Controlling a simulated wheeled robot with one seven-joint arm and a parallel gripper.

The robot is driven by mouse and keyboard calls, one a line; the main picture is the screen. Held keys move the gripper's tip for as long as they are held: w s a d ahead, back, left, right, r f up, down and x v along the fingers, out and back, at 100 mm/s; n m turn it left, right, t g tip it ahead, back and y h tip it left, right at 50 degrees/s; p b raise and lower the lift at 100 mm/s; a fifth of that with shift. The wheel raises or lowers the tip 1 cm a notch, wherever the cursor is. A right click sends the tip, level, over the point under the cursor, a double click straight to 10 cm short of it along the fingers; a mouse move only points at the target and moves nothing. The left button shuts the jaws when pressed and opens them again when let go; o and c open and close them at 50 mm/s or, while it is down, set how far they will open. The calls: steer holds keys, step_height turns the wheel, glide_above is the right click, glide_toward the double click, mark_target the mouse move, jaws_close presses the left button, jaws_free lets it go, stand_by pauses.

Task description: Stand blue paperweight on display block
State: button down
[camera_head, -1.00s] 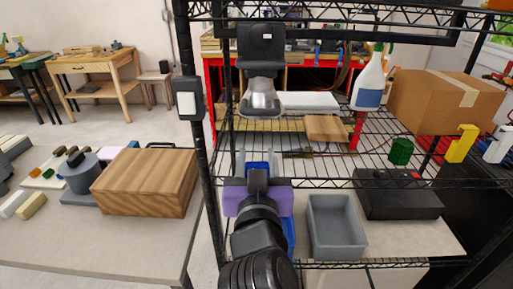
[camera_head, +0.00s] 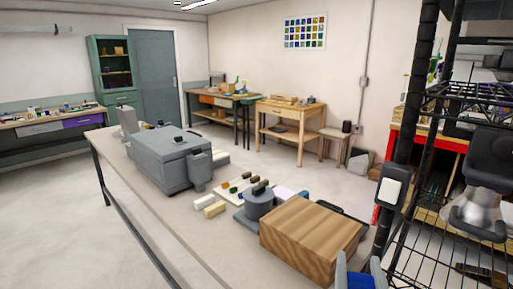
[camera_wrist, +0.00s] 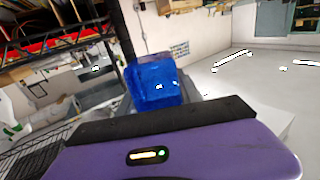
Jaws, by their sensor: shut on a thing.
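The blue paperweight (camera_head: 362,281) is a glossy deep-blue block at the bottom edge of the head view, partly cut off. It also shows large in the wrist view (camera_wrist: 155,80). My gripper (camera_head: 359,274) is shut on it, with a pale finger on either side. The striped wooden block, which looks like the display block (camera_head: 312,238), lies on the grey bench to the left of and beyond my gripper in the head view. Its visible top is bare. The gap between paperweight and block cannot be judged.
A black shelf post (camera_head: 405,130) with a white-faced box (camera_head: 391,192) stands right of the block. Wire shelving fills the right side. A grey round device (camera_head: 260,204), small blocks (camera_head: 209,206) and a large grey machine (camera_head: 170,160) occupy the bench to the left.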

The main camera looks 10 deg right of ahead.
steer(key=w+a+f+n+t+y, duration=0.2)
steer(key=w+a+f+n+y, duration=0.15)
steer(key=a+f+y, duration=0.4)
steer(key=s+d+f, duration=0.2)
steer(key=f, duration=0.7)
steer(key=s+d+f+n, duration=0.1)
steer(key=s+d+f, duration=0.2)
steer(key=f, duration=0.6)
